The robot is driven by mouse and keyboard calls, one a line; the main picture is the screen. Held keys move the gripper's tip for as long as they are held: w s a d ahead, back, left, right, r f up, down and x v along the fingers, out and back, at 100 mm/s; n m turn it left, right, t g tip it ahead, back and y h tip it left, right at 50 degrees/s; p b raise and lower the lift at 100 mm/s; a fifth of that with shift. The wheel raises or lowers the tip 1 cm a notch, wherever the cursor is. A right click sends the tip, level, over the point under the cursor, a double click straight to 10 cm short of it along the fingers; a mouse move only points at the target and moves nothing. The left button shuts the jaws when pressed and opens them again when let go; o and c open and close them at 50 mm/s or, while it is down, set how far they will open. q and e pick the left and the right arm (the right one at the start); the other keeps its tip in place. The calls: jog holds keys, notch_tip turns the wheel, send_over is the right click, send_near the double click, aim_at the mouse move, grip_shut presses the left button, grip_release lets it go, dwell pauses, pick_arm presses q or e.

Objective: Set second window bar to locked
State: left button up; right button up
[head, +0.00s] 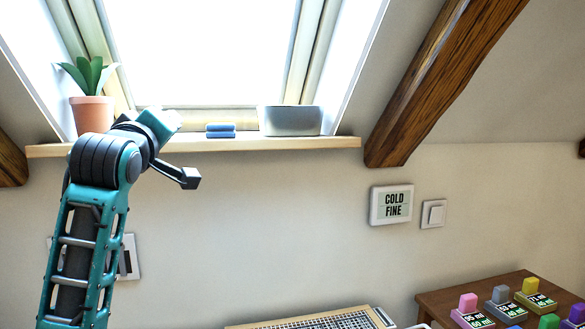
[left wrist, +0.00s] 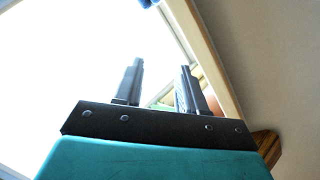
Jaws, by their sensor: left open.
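The bright skylight window (head: 200,50) fills the top of the head view, with a pale frame around its glass. No window bar can be made out for certain, and the window's upper part is out of view. My left arm rises in front of the sill at the left, and its hand hides part of the lower frame. The left wrist view shows my left gripper (left wrist: 161,67) with two dark fingers apart and nothing between them. They point up toward the bright window (left wrist: 60,70) and its frame. A small blue piece shows at the top edge there. My right gripper is not in view.
The wooden sill (head: 300,144) holds a potted plant (head: 93,114), a blue stacked item (head: 220,130) and a grey container (head: 291,121). A dark beam (head: 430,75) slopes at the right. A sign (head: 391,204) and a switch (head: 433,214) are on the wall.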

pick_arm(q)
jog(key=s+d+f+m+g+h, duration=0.15)
jog(key=f+m, duration=0.25)
jog(key=f, duration=1.4)
jog(key=s+d+f+m+g+h, duration=0.1)
jog(key=s+f+m+g, duration=0.2)
jog(key=f, duration=1.5)
jog(key=s+d+f+m+g+p, duration=0.1)
jog(key=s+f+m+g, duration=0.1)
jog(key=s+f, duration=0.9)
jog(key=s+d+f+m+g+h, duration=0.1)
jog(key=s+f+m+g, duration=0.1)
jog(key=s+f, duration=0.9)
jog(key=s+m, duration=0.1)
jog(key=s, duration=0.3)
jog(key=shift+s+f+p, duration=0.25)
jog(key=shift+s+p, duration=0.1)
jog(key=shift+p, duration=0.05)
